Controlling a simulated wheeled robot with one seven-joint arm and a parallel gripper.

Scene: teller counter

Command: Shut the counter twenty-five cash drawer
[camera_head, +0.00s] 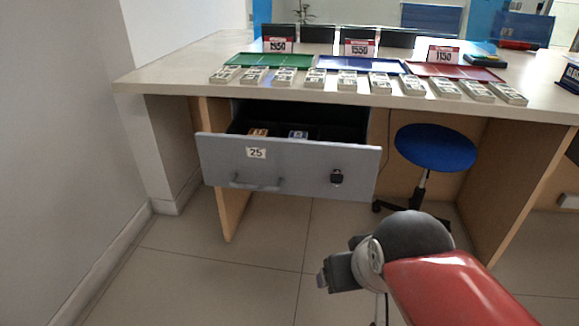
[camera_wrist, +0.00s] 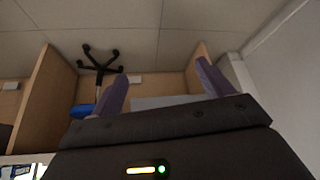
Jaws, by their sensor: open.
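The counter twenty-five cash drawer (camera_head: 310,166) has a grey front with a "25" label, a bar handle (camera_head: 257,184) at left and a dark lock-like knob (camera_head: 337,177) at right. It stands pulled out below the counter top, with its dark inside and a few small items showing. My gripper (camera_head: 338,273) is in front of and below the drawer, to its right in the head view, apart from it. In the wrist view my gripper (camera_wrist: 162,72) has its two fingers spread with nothing held between them. A grey strip behind the fingers may be the drawer; I cannot tell.
The counter top (camera_head: 170,78) carries banknote bundles (camera_head: 347,81), coloured trays (camera_head: 270,61) and number signs. A blue stool (camera_head: 436,147) stands under the counter, right of the drawer. A wall (camera_head: 60,140) is at left. The tiled floor (camera_head: 255,270) before the drawer is clear.

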